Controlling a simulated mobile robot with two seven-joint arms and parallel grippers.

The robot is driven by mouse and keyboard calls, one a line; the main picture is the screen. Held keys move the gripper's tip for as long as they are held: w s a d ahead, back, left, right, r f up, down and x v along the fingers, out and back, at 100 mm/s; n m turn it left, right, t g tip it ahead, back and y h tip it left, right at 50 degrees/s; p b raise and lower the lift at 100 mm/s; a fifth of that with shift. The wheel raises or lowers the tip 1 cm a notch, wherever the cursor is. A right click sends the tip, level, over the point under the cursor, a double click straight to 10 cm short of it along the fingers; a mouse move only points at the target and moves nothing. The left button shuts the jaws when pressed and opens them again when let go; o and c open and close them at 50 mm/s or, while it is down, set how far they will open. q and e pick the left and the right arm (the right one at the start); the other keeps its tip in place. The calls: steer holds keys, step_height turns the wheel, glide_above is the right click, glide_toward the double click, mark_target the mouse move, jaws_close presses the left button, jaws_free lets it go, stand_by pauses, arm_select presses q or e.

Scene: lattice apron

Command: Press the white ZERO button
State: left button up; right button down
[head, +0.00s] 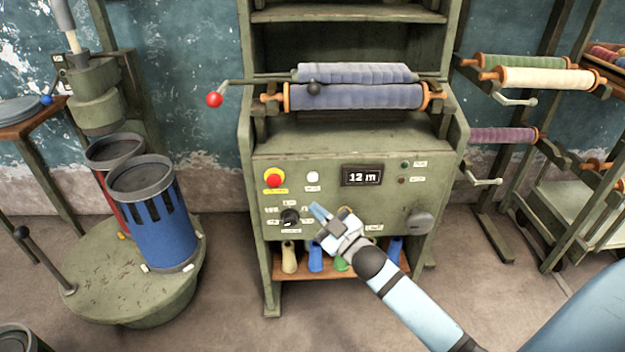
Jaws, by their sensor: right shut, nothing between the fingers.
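The white button (313,178) is a small round cap on the green machine's front panel (335,160), with a small label under it too small to read. It is to the right of a red mushroom button on a yellow plate (274,178). My right gripper (318,211) reaches in from the lower right, shut and empty. Its fingertips are in front of the panel, just below the white button in the picture and right of the black selector knob (290,216). I see no contact with the button. My left gripper is not in view.
A display (362,176) reads "12 m". Above the panel lie blue fabric rolls (355,96) and a red-knobbed crank (214,99). Coloured spools fill a low shelf (289,258). A blue can (155,215) stands left; a roll rack (535,78) stands right.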

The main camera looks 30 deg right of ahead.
mark_target(313, 177)
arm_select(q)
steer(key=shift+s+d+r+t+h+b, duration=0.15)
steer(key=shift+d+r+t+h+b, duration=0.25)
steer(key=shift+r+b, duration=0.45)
arm_select(e)
steer(key=w+d, duration=0.1)
steer(key=w, duration=0.1)
steer(key=w+d, duration=0.2)
steer(key=w, duration=0.1)
steer(key=w+d, duration=0.1)
steer(key=w, duration=0.1)
steer(key=shift+w+d, duration=0.15)
steer(key=shift+d, duration=0.1)
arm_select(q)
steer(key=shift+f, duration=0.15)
arm_select(e)
steer(key=shift+w, duration=0.1)
stand_by(0.9)
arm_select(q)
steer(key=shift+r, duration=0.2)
arm_select(e)
steer(key=shift+w+d, duration=0.2)
steer(key=shift+w, duration=0.05)
